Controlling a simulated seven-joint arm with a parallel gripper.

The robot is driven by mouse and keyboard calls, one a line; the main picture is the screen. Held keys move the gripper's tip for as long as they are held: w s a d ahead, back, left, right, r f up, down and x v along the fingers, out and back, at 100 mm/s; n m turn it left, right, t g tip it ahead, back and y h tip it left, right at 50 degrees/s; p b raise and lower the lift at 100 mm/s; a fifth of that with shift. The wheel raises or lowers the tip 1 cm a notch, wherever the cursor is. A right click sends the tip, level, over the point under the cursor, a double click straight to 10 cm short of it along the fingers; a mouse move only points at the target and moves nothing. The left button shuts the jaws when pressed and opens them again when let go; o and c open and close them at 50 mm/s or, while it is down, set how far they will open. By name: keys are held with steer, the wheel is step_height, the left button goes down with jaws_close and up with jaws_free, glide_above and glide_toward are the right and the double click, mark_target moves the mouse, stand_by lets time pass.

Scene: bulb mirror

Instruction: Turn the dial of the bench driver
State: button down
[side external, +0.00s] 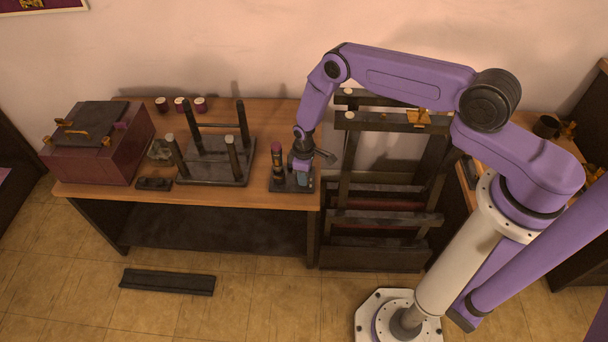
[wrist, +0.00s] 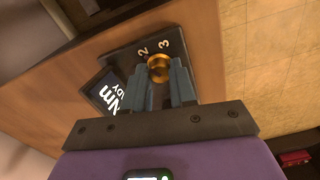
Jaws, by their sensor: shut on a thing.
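The bench driver (side external: 277,186) is a dark flat base on the right end of the wooden bench, with an upright dark and reddish tool (side external: 277,155) at its left. My gripper (side external: 302,173) points down over the right part of this base. In the wrist view the brass dial (wrist: 158,66) sits between my two grey fingertips (wrist: 162,76), and my gripper is shut on it. The numbers 2 and 3 show on the plate (wrist: 185,42) beyond the dial; other marks are hidden. A lit display (wrist: 105,92) left of the fingers shows "Nm" and part of a word.
A dark four-post stand (side external: 213,170), a maroon box (side external: 90,160) and several small cups (side external: 180,104) stand further left on the bench (side external: 262,115). A dark rack (side external: 385,195) stands just right of the bench. The bench edge is close to the driver.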

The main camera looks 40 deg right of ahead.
steer(key=shift+m, duration=0.5)
steer(key=c, duration=0.9)
jaws_free()
steer(key=shift+r, duration=0.1)
step_height(320, 180, up, 17)
steer(key=shift+r, duration=0.1)
